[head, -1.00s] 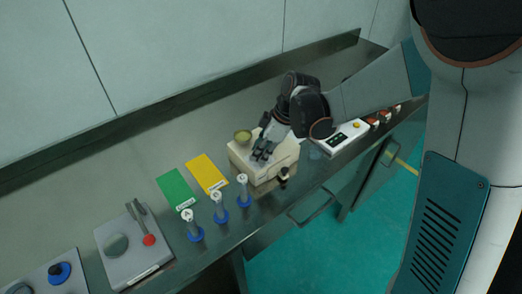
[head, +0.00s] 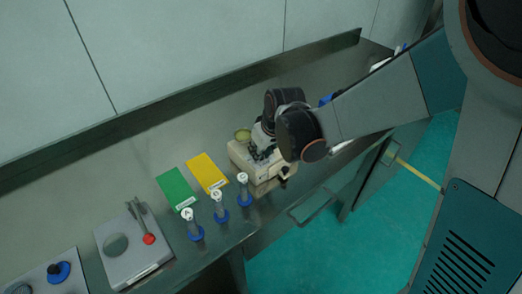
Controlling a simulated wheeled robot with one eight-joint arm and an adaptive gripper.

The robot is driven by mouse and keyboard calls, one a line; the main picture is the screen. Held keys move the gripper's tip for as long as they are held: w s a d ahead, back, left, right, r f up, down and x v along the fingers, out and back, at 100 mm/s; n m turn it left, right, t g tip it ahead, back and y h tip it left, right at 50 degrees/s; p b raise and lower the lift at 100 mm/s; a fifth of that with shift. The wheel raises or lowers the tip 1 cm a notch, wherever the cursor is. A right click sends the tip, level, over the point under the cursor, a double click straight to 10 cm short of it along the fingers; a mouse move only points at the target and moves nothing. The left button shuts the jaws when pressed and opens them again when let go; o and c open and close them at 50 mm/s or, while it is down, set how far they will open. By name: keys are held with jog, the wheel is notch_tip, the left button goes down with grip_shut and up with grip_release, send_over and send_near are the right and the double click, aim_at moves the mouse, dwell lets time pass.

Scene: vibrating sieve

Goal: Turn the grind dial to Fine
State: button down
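A cream-coloured box-shaped machine (head: 240,158) stands on the steel bench, with a round olive-coloured top (head: 243,135) at its back left. A small dark knob, possibly the grind dial, shows low on its front right side (head: 286,171); its markings are too small to read. My gripper (head: 261,154) points down over the top of the machine, close to or touching it. My dark wrist hides the machine's right part. The finger gap is too small and dark to judge.
The bench behind the machine is clear.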

jog(key=m+h, duration=0.1)
jog(key=m, duration=0.2)
jog(key=shift+a+m+t, duration=0.1)
jog(key=shift+m+t, duration=0.2)
jog(key=shift+m, duration=0.1)
jog(key=m+h, duration=0.1)
jog(key=m, duration=0.2)
jog(key=shift+a+m+h, duration=0.1)
jog(key=shift+m+h, duration=0.2)
jog(key=shift+h, duration=0.1)
jog(key=m+h, duration=0.1)
jog(key=m, duration=0.2)
jog(key=m+g+h, duration=0.1)
jog(key=m, duration=0.2)
jog(key=shift+a+m+b, duration=0.15)
jog(key=shift+m+b, duration=0.15)
jog(key=shift+b, duration=0.05)
jog(key=c, duration=1.4)
grip_release()
